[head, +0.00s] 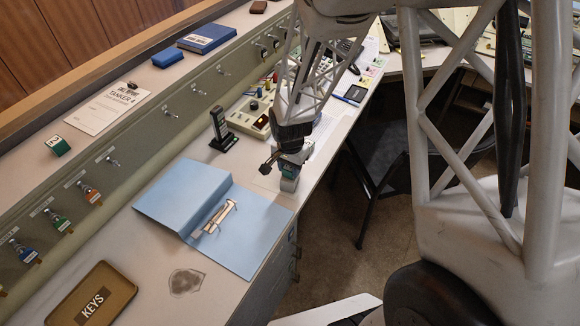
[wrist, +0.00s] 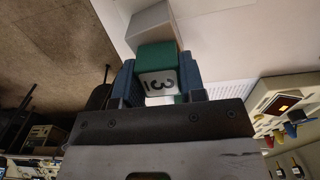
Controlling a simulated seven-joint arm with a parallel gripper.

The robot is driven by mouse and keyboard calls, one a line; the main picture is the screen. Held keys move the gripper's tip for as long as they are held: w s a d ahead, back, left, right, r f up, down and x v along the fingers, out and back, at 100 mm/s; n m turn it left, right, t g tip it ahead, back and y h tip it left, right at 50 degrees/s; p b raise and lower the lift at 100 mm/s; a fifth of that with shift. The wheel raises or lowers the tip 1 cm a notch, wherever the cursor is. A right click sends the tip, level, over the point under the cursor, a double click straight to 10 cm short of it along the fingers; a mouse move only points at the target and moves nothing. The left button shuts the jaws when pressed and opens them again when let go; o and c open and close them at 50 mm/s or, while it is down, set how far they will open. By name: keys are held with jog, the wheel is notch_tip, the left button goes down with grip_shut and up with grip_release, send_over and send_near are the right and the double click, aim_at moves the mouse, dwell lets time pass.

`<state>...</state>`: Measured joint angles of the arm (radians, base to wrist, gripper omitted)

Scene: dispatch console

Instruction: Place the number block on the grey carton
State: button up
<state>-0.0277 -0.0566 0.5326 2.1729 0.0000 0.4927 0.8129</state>
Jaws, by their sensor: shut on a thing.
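My gripper (head: 287,158) is low over the desk, just right of the blue folder in the head view. In the wrist view my gripper (wrist: 160,84) is shut on the green number block (wrist: 155,56), whose white face carries a dark 3. The grey carton (wrist: 163,23) is directly beyond the block in that view. In the head view the carton (head: 288,184) stands on the desk near its front edge, right under my gripper. I cannot tell whether the block touches the carton. My gripper mostly hides the block in the head view.
An open blue folder (head: 178,198) with a cream item (head: 219,216) lies to the left. A black stand (head: 221,130) is behind it. Another green block (head: 57,146) sits on the upper ledge. A KEYS tray (head: 93,296) is at front left. The desk edge is close.

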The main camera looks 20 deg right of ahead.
jog(key=shift+f, duration=0.1)
jog(key=o, duration=0.9)
notch_tip(320, 180, up, 12)
dwell(0.6)
dwell(0.5)
